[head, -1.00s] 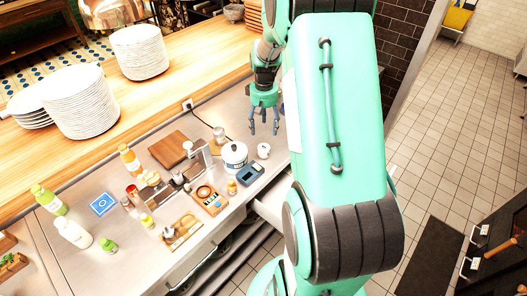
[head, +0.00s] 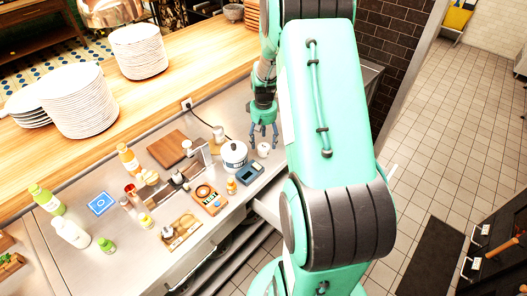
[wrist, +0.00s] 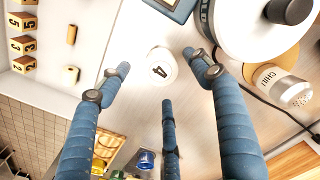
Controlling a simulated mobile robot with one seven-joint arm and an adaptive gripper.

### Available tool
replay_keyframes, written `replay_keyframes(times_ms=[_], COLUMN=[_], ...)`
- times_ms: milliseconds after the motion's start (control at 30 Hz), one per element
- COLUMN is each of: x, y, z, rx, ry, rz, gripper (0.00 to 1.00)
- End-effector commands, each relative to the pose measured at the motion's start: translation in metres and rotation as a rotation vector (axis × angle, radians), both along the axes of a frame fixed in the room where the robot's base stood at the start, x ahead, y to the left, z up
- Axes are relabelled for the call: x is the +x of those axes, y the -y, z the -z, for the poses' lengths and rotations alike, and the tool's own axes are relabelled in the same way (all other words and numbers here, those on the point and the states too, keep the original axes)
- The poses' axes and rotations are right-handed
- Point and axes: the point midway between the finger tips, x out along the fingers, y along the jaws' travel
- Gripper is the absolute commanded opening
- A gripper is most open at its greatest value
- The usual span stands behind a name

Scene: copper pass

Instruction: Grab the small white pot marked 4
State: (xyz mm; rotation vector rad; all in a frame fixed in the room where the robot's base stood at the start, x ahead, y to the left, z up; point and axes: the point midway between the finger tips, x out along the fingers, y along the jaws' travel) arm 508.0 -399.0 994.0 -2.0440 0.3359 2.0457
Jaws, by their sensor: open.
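The small white pot marked 4 (wrist: 161,68) stands on the steel counter, with its black 4 facing the camera in the wrist view. In the head view the pot (head: 263,151) is just below my fingertips, to the right of the larger blue-and-white pot. My gripper (head: 263,136) is open and points down, with nothing held. In the wrist view my gripper (wrist: 157,64) has its blue fingers spread around the pot's outline, with gaps visible. I cannot tell how far above the pot the fingertips are.
The blue-and-white lidded pot (head: 234,157) and a blue scale (head: 250,173) stand close to the left. A chili shaker (wrist: 284,83) is close by in the wrist view. Numbered wooden blocks (wrist: 22,43) lie at upper left there. Bottles crowd the counter's left.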

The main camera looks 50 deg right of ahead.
Motion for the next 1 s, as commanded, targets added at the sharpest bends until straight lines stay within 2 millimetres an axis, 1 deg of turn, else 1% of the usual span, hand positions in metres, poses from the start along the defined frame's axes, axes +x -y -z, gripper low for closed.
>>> replay_keyframes(times_ms=[367,467,800,900,1000], x=[0.000,0.000,0.001,0.001,0.001], y=[0.000,0.000,0.001,0.001,0.002], z=[0.002,0.009,0.046,0.051,0.052], rx=[0.000,0.000,0.000,0.000,0.000], ry=[0.000,0.000,-0.001,0.000,0.001], rz=[0.000,0.000,0.000,0.000,0.000], gripper=[0.64,0.64,0.64,0.64,0.64])
